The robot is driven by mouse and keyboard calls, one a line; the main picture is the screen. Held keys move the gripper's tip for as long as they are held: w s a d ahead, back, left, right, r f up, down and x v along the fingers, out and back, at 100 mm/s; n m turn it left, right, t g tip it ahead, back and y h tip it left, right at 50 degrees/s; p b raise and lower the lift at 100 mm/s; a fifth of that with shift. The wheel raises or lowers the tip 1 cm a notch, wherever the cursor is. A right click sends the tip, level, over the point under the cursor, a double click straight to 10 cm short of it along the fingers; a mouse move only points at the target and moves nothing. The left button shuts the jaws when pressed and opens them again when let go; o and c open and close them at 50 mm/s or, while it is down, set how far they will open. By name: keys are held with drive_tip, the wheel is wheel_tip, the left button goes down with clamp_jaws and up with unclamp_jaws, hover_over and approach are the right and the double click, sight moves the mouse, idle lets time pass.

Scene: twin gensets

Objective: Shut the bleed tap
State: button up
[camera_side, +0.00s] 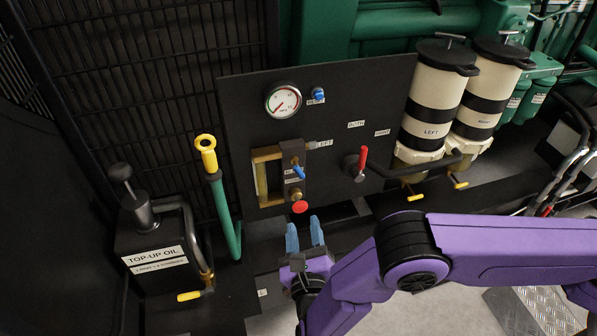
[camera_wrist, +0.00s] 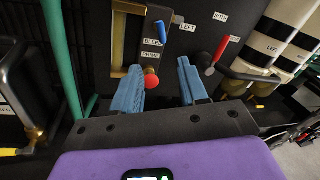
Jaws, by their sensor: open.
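In the wrist view, the blue lever (camera_wrist: 161,32) stands upright above the BLEED and PRIME labels. A red round knob (camera_side: 300,207) sits below it; the wrist view also shows this knob (camera_wrist: 152,81). My gripper (camera_side: 304,226) is open and empty, with blue fingers pointing up toward the panel, just below the red knob. In the wrist view, my gripper (camera_wrist: 160,72) has its fingers on either side of the red knob's picture, apart from the lever.
A red-handled lever (camera_side: 362,158) is right of the brass block, below the BOTH label. A gauge (camera_side: 283,100) and a blue knob (camera_side: 318,94) sit above. Filter canisters (camera_side: 432,100) stand right. A yellow-topped green pipe (camera_side: 221,195) and top-up oil can (camera_side: 150,240) stand left.

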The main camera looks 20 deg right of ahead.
sight(299, 175)
drive_tip(key=x, duration=1.7)
drive_tip(key=shift+d, duration=0.1)
clamp_jaws()
